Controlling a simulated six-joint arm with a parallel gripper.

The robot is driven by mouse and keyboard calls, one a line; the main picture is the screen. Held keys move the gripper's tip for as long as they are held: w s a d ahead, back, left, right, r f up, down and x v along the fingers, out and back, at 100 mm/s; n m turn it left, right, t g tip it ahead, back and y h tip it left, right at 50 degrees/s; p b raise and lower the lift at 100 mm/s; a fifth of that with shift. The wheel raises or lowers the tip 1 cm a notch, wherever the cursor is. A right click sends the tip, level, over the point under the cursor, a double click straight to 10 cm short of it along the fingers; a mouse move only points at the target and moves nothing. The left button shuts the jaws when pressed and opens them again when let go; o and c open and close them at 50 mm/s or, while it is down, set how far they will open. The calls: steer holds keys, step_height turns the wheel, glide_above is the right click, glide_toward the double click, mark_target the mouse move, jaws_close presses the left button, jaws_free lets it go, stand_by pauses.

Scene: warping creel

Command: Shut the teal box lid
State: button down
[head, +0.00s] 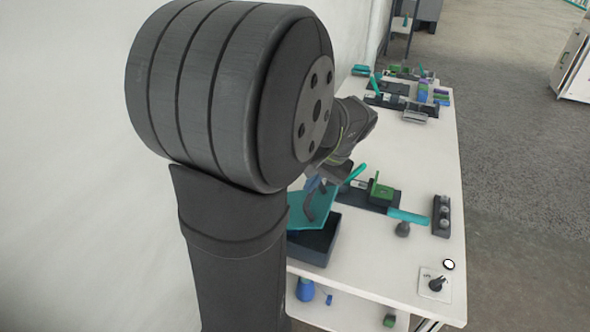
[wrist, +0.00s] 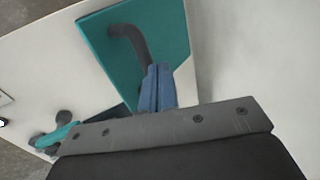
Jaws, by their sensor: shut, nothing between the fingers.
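The teal box lid (head: 312,208) stands tilted open above a dark box (head: 320,243) on the table's near left part. In the wrist view the lid (wrist: 172,35) fills the upper middle, with a dark curved handle (wrist: 128,38) on it. My gripper (head: 314,184) is at the lid's upper part. Its blue fingers (wrist: 157,69) are shut and empty, close beside the handle's lower end; I cannot tell whether they touch it or the lid. My arm hides part of the lid and box in the head view.
To the right are a green block on a dark base (head: 380,192), a teal-handled thing (head: 408,216), a dark rack (head: 441,216) and a knob on a white plate (head: 437,285). More items (head: 405,90) crowd the far end. A white wall rises at left.

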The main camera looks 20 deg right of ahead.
mark_target(330, 205)
steer(key=s+d+f+t+y, duration=0.1)
steer(key=f, duration=0.1)
steer(key=s+d+f+t+y, duration=0.1)
steer(key=f, duration=0.1)
steer(key=s+d+f+t+y, duration=0.1)
steer(key=f, duration=0.1)
steer(key=shift+s+d, duration=0.25)
steer(key=shift+s, duration=0.05)
steer(key=shift+s+d+f, duration=0.15)
steer(key=shift+f, duration=0.35)
steer(key=shift+s+d+f, duration=0.1)
steer(key=shift+s+f, duration=0.05)
steer(key=shift+f, duration=0.35)
steer(key=shift+f, duration=0.1)
steer(key=v, duration=1)
steer(key=shift+s+d+f, duration=0.2)
steer(key=shift+d, duration=0.1)
steer(key=a+r+x, duration=0.1)
steer(key=x, duration=0.8)
steer(key=shift+w+f, duration=0.15)
steer(key=shift+w, duration=0.45)
steer(key=shift+a, duration=0.1)
